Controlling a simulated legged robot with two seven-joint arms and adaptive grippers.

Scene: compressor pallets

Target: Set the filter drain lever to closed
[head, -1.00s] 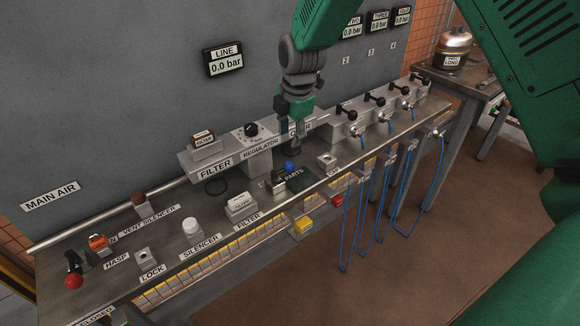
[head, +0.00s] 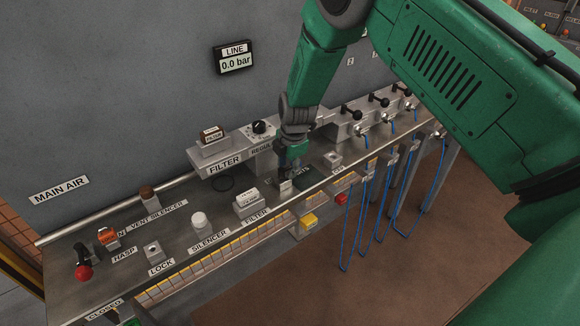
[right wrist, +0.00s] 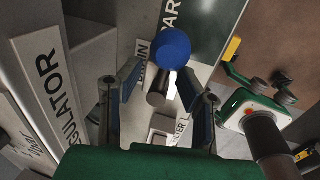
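The filter drain lever has a blue ball knob (right wrist: 170,48) on a dark grey stem (right wrist: 158,92), beside a partly covered label that seems to read DRAIN (right wrist: 143,62). In the right wrist view the knob lies just beyond and between the fingertips. My right gripper (right wrist: 157,80) is open, with a finger on each side of the lever and gaps to both. In the head view my right gripper (head: 288,170) points down over the bench and hides the knob.
The FILTER block (head: 217,158) and regulator knob (head: 260,127) stand behind the gripper. A small FILTER block (head: 247,201), a white silencer (head: 198,219) and a yellow button (head: 308,221) are near. Valves with blue hoses (head: 371,200) stand at the right.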

